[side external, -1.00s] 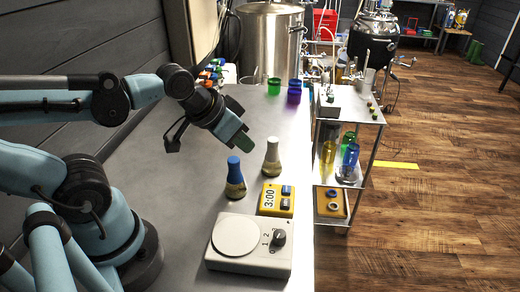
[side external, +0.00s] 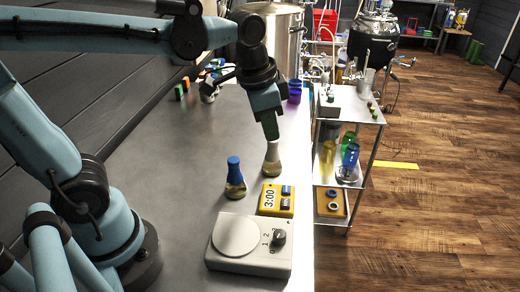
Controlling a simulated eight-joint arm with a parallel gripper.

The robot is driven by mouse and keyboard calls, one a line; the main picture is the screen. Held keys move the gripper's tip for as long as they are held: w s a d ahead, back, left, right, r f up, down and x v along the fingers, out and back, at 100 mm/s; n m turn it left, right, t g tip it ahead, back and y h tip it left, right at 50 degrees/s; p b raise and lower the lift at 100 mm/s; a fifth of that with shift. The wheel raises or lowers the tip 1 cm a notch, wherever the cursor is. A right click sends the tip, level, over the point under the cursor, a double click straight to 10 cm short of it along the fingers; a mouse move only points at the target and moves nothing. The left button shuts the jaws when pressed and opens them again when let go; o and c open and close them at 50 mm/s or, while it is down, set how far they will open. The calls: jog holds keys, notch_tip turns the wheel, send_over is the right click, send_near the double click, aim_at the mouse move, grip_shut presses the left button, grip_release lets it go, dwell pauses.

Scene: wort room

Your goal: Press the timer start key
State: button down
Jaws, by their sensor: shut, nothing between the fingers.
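The yellow timer (side external: 272,209) lies on the grey bench, with 3:00 on its white display. It has a blue key (side external: 286,190) and a dark key (side external: 286,202) on its right side; I cannot read any marking on them. My gripper (side external: 271,136) is shut and empty, pointing down, behind and above the timer. The timer is unobstructed in this view.
A blue-capped flask (side external: 235,178) stands left of the timer. A white stirrer plate (side external: 249,246) with a round top and a dial is in front of it. A metal cart (side external: 350,125) stands to the right. The bench (side external: 160,165) is bare at left.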

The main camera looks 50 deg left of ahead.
aim_at(288, 189)
jog(key=w+d+m+g, duration=0.2)
jog(key=w+d+m, duration=0.1)
jog(key=shift+w+r+m+g, duration=0.1)
jog(key=shift+r+m+g, duration=0.1)
jog(key=shift+m+g, duration=0.15)
notch_tip(288, 189, down, 14)
dwell(1.0)
jog(key=shift+w+f, duration=0.1)
jog(key=shift+f, duration=0.85)
jog(key=shift+r, duration=0.1)
notch_tip(288, 189, up, 9)
dwell(0.4)
dwell(0.6)
